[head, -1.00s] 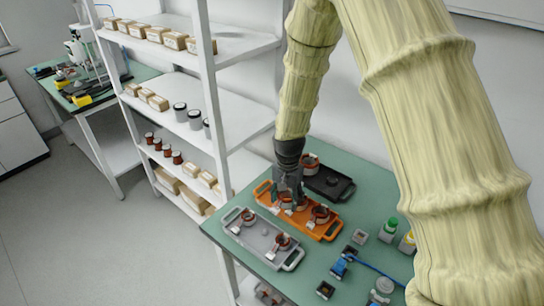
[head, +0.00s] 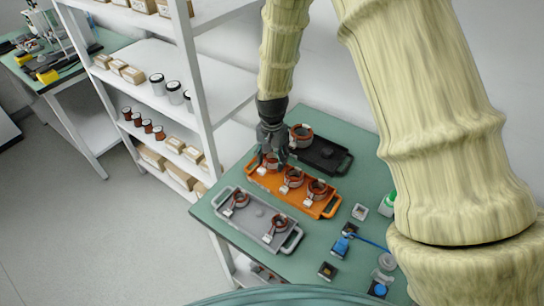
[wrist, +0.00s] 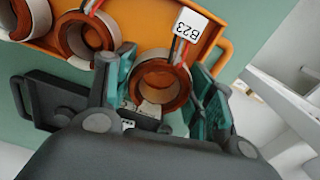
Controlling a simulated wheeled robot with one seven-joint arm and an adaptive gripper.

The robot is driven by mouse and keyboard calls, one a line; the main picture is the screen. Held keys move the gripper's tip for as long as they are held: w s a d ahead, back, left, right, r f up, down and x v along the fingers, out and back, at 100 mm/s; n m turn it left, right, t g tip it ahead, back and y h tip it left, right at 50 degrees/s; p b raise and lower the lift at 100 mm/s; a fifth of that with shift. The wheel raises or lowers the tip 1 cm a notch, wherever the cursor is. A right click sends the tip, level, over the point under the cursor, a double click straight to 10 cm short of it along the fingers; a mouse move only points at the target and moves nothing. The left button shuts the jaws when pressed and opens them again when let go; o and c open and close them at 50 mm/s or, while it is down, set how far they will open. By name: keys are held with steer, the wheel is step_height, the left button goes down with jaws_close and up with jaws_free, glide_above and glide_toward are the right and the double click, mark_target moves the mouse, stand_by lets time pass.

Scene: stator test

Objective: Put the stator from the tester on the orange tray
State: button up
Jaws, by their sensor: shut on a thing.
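The orange tray (head: 321,208) lies on the green table. Two copper-wound stators, one in the middle (head: 291,178) and one at the right (head: 316,189), sit on it. My gripper (head: 270,157) is at the tray's left end, pointing down. It is shut on a stator (wrist: 160,86) with a white tag reading B23 (wrist: 189,23). The fingers stand on either side of its ring in the wrist view. This stator is at the tray's end near the handle (wrist: 224,50). I cannot tell whether it touches the tray floor.
A grey tray (head: 262,232) with two stators lies in front, and a black tray (head: 325,157) with one stator behind. A blue device (head: 341,245) with a cable and small parts lie to the right. A white shelf (head: 205,95) stands close at the left.

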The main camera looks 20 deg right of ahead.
steer(key=shift+f+b, duration=0.35)
steer(key=shift+f, duration=0.65)
stand_by(0.3)
steer(key=o, duration=1.1)
steer(key=shift+r, duration=0.2)
steer(key=shift+r+p, duration=1.95)
steer(key=shift+r, duration=0.4)
steer(key=shift+o, duration=0.5)
steer(key=o, duration=0.5)
steer(key=shift+c, duration=0.2)
